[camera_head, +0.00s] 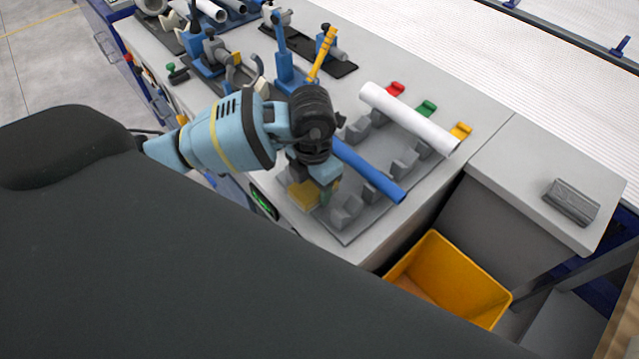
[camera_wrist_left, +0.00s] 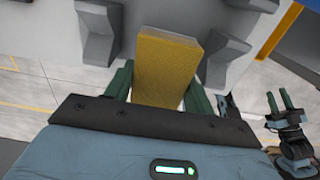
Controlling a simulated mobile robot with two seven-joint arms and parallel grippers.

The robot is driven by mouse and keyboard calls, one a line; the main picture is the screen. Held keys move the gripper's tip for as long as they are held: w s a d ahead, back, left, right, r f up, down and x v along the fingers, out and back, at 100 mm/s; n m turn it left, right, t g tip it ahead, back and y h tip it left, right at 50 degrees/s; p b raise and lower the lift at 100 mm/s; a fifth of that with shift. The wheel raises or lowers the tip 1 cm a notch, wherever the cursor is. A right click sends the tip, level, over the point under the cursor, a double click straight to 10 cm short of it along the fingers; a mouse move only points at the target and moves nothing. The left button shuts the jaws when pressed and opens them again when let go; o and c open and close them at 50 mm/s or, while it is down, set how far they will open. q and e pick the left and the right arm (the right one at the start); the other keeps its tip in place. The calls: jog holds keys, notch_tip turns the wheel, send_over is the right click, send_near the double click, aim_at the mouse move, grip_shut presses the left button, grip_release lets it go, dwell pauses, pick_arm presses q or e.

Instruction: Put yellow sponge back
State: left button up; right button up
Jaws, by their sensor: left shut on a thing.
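The yellow sponge (camera_head: 303,195) is a small block at the near left corner of the grey pipe rack (camera_head: 345,239). My left gripper (camera_head: 326,191) is shut on it and partly hides it in the head view. In the left wrist view the sponge (camera_wrist_left: 166,66) sits between the two green fingers of my left gripper (camera_wrist_left: 158,92). I cannot tell whether the sponge touches the surface below. My right gripper (camera_wrist_left: 279,97) shows at the right edge of the left wrist view, its green fingers apart and empty.
A blue pipe (camera_head: 370,172) and a white pipe (camera_head: 410,118) lie on the rack's grey holders, close to my left gripper. Red, green and yellow clips (camera_head: 460,131) stand behind. A yellow bin (camera_head: 450,279) is below the table's near edge. Blue clamps (camera_head: 290,72) stand farther back.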

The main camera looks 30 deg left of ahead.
pick_arm(q)
jog(key=shift+w+f, duration=0.1)
jog(key=shift+w, duration=0.85)
jog(key=shift+w, duration=0.1)
jog(key=shift+w, duration=0.35)
notch_tip(320, 180, down, 3)
jog(key=shift+f, duration=0.2)
jog(key=shift+a, duration=0.1)
jog(key=shift+f, duration=0.25)
jog(key=o, duration=0.7)
jog(key=shift+c, duration=0.2)
